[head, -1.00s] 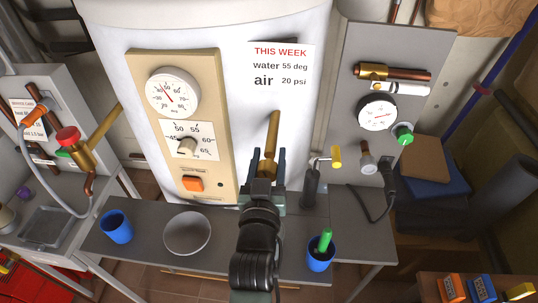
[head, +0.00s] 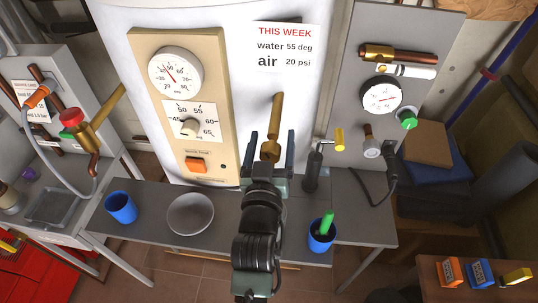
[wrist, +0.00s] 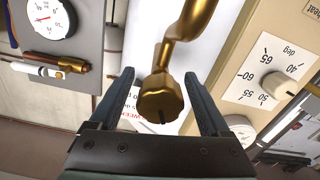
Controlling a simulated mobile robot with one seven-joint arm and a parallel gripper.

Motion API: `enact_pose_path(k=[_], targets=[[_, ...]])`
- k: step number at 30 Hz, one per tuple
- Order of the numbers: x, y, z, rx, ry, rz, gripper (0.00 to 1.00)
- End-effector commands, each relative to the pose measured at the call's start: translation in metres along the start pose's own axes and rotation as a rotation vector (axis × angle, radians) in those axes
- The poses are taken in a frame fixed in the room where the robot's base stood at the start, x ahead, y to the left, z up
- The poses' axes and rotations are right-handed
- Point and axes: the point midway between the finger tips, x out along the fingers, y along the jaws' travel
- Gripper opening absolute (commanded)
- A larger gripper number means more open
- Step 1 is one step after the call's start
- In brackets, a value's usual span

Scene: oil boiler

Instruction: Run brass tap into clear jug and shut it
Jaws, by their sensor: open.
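A brass fitting (head: 272,128) stands out from the white boiler below the printed notice. Its round knob-like end (wrist: 160,99) is between the fingers of my gripper (head: 271,140) in the wrist view. My gripper is open, with one finger on each side and gaps visible to the brass. I cannot tell from the pictures which is the tap meant. I cannot make out a clear jug in either view.
On the grey bench (head: 150,238) are a blue cup (head: 121,207), a grey bowl (head: 190,213) and a blue cup (head: 321,236) holding something green. A yellow-handled dark fitting (head: 313,168) stands close right of my gripper. The beige dial panel (head: 210,125) is close left.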

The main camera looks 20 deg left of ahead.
Motion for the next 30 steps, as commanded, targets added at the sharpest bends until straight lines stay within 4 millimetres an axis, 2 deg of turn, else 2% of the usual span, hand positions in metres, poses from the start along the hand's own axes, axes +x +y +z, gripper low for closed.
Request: enact_pose_path(k=[5,18,24,30], targets=[[-0.022,0.000,0.002,0.001,-0.003,0.000,0.81],[-0.102,0.000,0.002,0.001,-0.003,-0.001,0.81],[-0.121,0.000,0.001,0.000,0.000,0.000,0.81],[-0.127,0.000,0.000,-0.001,0.000,0.000,0.81]])
